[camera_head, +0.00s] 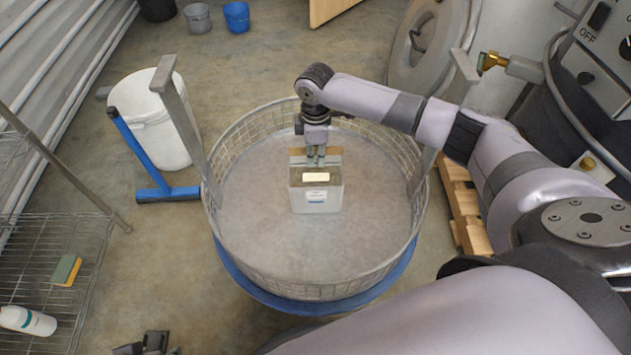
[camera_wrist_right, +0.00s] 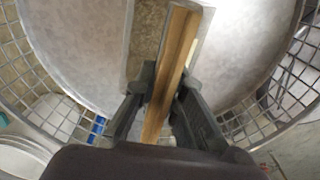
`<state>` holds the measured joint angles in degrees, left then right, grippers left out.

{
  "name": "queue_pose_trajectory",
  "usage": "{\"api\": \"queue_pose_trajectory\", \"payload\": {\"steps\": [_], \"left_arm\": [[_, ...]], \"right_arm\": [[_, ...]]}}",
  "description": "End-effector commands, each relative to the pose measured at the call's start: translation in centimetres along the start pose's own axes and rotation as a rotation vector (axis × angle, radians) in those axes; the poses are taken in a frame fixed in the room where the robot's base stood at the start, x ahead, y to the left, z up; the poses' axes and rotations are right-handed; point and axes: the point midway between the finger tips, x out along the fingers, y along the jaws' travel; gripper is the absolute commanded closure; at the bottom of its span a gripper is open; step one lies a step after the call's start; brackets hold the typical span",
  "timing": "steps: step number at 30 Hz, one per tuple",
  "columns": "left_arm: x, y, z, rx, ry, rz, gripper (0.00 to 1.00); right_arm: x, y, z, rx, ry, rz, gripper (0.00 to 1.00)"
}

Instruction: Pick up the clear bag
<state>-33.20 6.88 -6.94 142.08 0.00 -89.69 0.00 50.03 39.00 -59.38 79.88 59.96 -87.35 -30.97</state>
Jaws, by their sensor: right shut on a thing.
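The clear bag (camera_head: 316,202) is a pale, box-shaped pack with a small label on its front and a brown strip along its top back edge. It is upright inside the round wire basket. My right gripper (camera_head: 315,161) points down at its top and is shut on the brown strip. In the right wrist view the strip (camera_wrist_right: 172,75) runs between the two fingers of my right gripper (camera_wrist_right: 168,92). Whether the bag's base touches the basket floor is hard to tell. A dark part at the bottom left edge looks like my left gripper (camera_head: 150,345); its jaws are unclear.
The basket (camera_head: 225,250) has a mesh wall and two grey uprights around the bag, with bare floor beside it. A wooden pallet (camera_head: 470,215) is right.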

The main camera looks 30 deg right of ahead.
Motion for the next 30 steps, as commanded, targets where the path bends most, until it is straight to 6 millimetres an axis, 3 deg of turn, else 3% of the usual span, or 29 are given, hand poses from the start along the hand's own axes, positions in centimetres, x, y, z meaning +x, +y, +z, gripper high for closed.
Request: {"api": "queue_pose_trajectory", "payload": {"steps": [11, 16, 20, 25, 30], "left_arm": [[-0.1, 0.0, 0.0, 0.000, 0.000, 0.000, 0.60], [-0.5, 0.0, -0.1, 0.000, -0.004, 0.000, 0.60], [-1.2, -0.1, -0.1, 0.000, -0.013, 0.000, 0.60], [-2.2, -0.1, -0.6, -0.001, -0.012, 0.000, 0.60], [1.8, 0.0, -0.2, 0.001, -0.039, 0.003, 0.60]], "right_arm": [[-0.3, 0.1, -0.1, 0.000, 0.004, 0.002, 1.00], [-1.5, 0.1, -0.1, 0.000, 0.005, 0.003, 1.00], [-3.7, 0.2, -0.1, 0.001, 0.006, 0.006, 1.00], [-7.9, 0.2, -0.2, -0.001, 0.007, 0.007, 1.00], [-11.7, 0.2, -0.1, 0.000, 0.006, 0.006, 1.00]]}}
